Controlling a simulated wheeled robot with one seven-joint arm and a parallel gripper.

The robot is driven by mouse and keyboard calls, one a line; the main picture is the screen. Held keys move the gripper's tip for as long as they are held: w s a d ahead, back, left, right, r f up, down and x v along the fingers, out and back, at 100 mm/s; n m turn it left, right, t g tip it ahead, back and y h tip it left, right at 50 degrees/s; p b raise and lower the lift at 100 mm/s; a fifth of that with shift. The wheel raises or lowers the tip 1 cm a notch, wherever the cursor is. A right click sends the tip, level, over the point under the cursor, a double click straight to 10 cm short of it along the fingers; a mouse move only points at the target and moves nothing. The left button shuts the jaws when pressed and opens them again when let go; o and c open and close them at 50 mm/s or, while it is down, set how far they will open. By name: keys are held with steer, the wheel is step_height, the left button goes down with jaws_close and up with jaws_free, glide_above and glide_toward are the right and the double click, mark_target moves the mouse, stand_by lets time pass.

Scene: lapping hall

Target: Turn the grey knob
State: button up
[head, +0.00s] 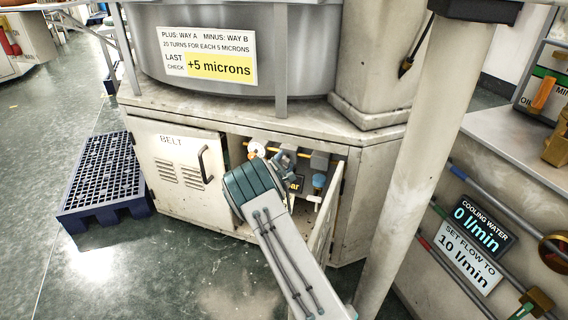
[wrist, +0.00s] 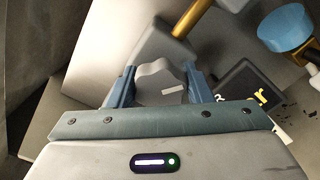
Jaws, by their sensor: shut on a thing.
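The grey knob (wrist: 160,84) has a lobed shape and a small pale mark on its face. It sits between the two blue-grey fingers of my gripper (wrist: 158,88) in the wrist view, and the gripper is shut on it. In the head view my gripper (head: 284,162) reaches into the open cabinet under the machine. There my arm's end hides most of the spot, and I cannot make out the knob clearly.
A blue knob (wrist: 286,28) and a dark gauge display (wrist: 250,84) are close to the right of my gripper. The open cabinet door (head: 327,222) stands right of my arm. The closed BELT door (head: 178,168) is left. A pale column (head: 425,150) rises at right.

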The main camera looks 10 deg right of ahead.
steer(key=o, duration=1)
steer(key=shift+s, duration=0.1)
steer(key=p+v, duration=0.3)
steer(key=v, duration=1)
steer(key=shift+s+a+p, duration=0.2)
steer(key=shift+s+p, duration=0.1)
steer(key=shift+p, duration=0.1)
steer(key=shift+r, duration=0.1)
